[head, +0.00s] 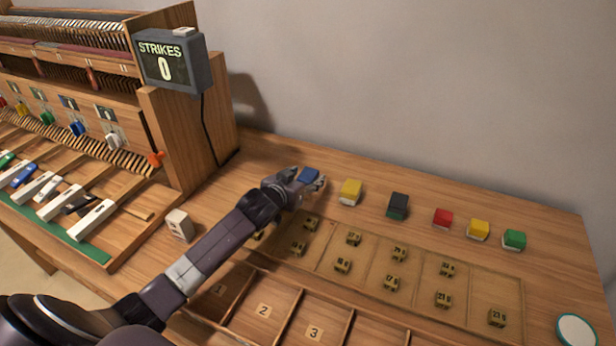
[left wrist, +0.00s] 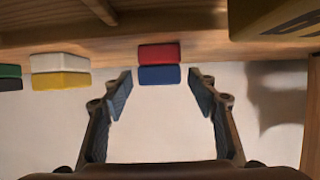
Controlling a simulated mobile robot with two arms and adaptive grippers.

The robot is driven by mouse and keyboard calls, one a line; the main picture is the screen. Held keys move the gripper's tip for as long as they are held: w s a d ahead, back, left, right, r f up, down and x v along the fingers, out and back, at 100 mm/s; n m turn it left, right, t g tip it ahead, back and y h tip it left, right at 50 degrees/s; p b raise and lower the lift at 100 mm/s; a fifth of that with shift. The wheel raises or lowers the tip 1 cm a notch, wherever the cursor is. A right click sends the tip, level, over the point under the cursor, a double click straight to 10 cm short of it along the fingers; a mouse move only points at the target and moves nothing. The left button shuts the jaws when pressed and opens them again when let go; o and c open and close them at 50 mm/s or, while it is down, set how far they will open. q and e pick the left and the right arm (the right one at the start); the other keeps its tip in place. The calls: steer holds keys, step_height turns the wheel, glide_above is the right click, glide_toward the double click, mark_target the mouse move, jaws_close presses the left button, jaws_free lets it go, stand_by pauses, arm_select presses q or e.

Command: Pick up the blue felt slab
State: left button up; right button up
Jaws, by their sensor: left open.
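The blue felt slab (head: 308,175) lies on the wooden bench near its back edge, partly hidden by my left gripper (head: 313,181). In the left wrist view the blue slab (left wrist: 159,75) shows upside down with a red layer on its other face. My left gripper also shows there (left wrist: 161,88), its two fingers open wide. The slab sits between the finger lines in that picture, around the fingertips, with a gap on each side. I cannot tell how deep it is between the fingers. My right gripper is not in view.
A yellow-and-white slab (head: 350,191) and a dark slab (head: 398,205) stand to the right, then red (head: 442,218), yellow and green blocks. Several numbered cubes lie on a tan board (head: 375,256) in front. The piano (head: 190,125) and strikes display (head: 173,62) are at left.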

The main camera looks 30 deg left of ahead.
arm_select(q)
steer(key=shift+c, duration=0.5)
steer(key=c, duration=0.9)
steer(key=shift+r, duration=0.1)
